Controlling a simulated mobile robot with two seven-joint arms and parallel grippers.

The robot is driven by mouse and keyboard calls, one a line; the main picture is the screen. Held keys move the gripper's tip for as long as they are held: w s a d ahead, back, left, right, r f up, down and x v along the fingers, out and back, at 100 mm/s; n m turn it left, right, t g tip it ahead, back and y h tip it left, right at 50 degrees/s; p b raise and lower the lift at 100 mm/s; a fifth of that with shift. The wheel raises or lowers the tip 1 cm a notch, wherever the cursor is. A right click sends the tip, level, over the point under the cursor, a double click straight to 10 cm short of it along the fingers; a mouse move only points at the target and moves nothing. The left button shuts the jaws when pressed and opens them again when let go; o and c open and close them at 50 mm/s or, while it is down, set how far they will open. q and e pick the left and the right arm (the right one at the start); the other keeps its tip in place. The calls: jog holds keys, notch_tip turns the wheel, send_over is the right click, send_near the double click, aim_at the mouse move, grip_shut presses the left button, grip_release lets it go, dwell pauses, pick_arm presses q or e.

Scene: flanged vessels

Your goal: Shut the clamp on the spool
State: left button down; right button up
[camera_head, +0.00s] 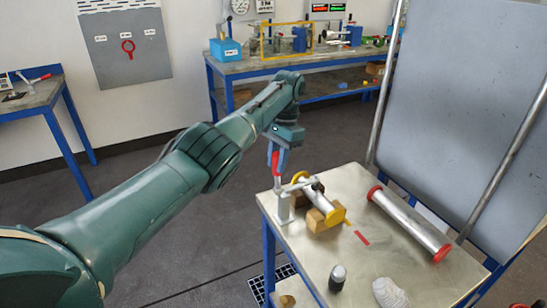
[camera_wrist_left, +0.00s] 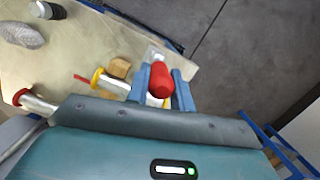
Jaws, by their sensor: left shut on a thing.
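The clamp (camera_head: 284,206) is a grey metal bracket at the left edge of the steel-topped table, with a red handle (camera_wrist_left: 161,82) standing upright. My left gripper (camera_head: 276,160) is above the clamp, shut on the red handle; its blue fingers sit on both sides of the handle in the wrist view (camera_wrist_left: 163,78). The spool (camera_head: 324,200), a silver pipe with yellow flanges, lies on wooden blocks (camera_head: 316,220) beside the clamp. The clamp's arm reaches over the spool; I cannot tell whether its tip touches. My right gripper is not in view.
A red-flanged spool (camera_head: 408,222) lies at the table's right. A dark-and-white cylinder (camera_head: 337,278) and a pale ribbed lump (camera_head: 389,293) stand at the front. A grey panel (camera_head: 462,100) rises behind. A workbench (camera_head: 290,65) stands along the wall.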

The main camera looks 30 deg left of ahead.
pick_arm(q)
jog(key=shift+w+d+g, duration=0.1)
jog(key=shift+d+g, duration=0.05)
jog(key=shift+g, duration=0.15)
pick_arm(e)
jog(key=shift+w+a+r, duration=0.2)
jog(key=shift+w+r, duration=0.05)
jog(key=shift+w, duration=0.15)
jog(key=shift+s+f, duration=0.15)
pick_arm(q)
jog(key=c, duration=1.2)
grip_release()
jog(key=shift+w, duration=0.1)
